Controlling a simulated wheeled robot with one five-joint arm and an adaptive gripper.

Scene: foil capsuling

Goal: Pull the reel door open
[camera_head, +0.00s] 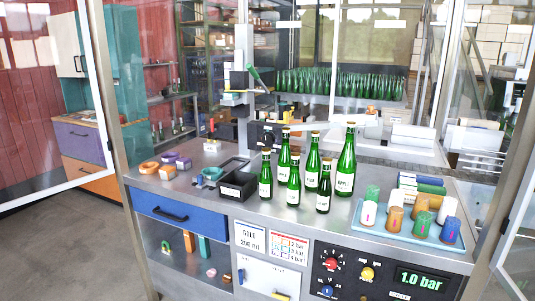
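No panel in view is labelled clearly enough for me to name it the reel door. A white panel (262,270) with small blue and yellow pieces on it sits low in the bench front; it looks closed, and its lower part is cut off by the picture edge. A blue drawer front (178,213) with a dark handle is at the bench's left and looks shut. A large glazed door (40,100) in a pale frame stands at the far left. My gripper is not in view.
Several green bottles (345,170) stand mid-bench. A blue tray (372,228) with coloured capsules is at the right. Dials and a 1.0 bar display (421,280) are below. A black tray (237,184) and small coloured rings are at the left. Open floor (70,240) lies left.

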